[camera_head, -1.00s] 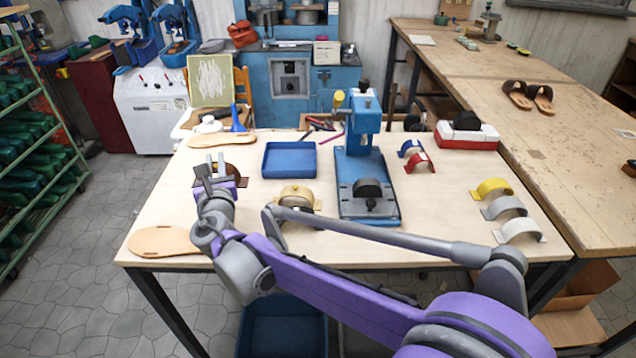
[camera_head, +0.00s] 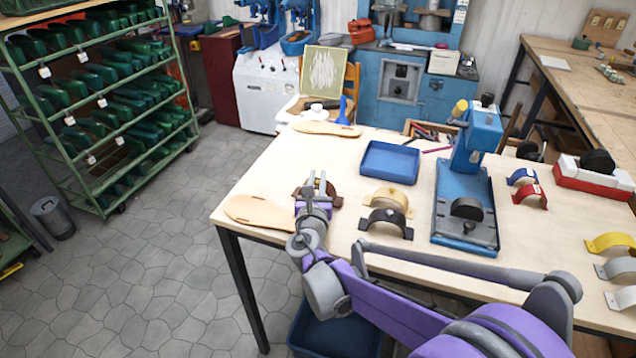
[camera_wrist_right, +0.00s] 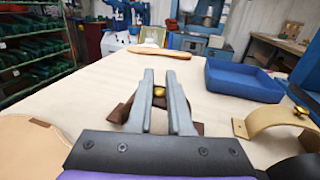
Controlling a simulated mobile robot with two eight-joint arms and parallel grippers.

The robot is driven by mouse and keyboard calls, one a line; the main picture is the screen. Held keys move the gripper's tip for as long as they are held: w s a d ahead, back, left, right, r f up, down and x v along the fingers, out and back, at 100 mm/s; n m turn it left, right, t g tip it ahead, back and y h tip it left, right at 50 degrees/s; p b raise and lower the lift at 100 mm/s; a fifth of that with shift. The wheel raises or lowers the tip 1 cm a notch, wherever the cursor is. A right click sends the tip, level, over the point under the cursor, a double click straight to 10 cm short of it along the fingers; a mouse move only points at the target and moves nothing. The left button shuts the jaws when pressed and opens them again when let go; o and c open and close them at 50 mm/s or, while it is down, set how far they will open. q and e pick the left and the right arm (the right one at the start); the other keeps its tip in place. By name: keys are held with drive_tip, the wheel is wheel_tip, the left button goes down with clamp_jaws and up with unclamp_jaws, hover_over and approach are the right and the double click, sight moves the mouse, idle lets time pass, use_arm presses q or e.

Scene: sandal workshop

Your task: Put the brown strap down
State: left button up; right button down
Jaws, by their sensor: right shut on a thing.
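The brown strap (camera_head: 333,199) is at the left part of the workbench, partly hidden behind my right gripper (camera_head: 319,180). In the right wrist view the brown strap (camera_wrist_right: 120,113) shows between and beside the fingers of my right gripper (camera_wrist_right: 158,88), with a round brass stud between them. The gripper is shut on it. The strap is at or very close to the table top; I cannot tell whether it touches. My left gripper is in neither view now.
Tan soles lie left (camera_head: 258,213) and behind (camera_head: 326,129) the strap. A blue tray (camera_head: 390,162), a tan strap (camera_head: 388,198) and a black strap (camera_head: 386,223) are to its right. A blue press (camera_head: 468,205) stands farther right. Bare wood surrounds the gripper.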

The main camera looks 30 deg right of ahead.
drive_tip(key=shift+f, duration=0.35)
drive_tip(key=shift+f, duration=0.15)
drive_tip(key=c, duration=0.8)
unclamp_jaws()
drive_tip(key=shift+c, duration=0.2)
drive_tip(key=shift+s+a+r, duration=0.1)
drive_tip(key=shift+r, duration=0.1)
drive_tip(key=v, duration=1.1)
drive_tip(key=shift+s+a, duration=0.25)
drive_tip(key=shift+a, duration=0.05)
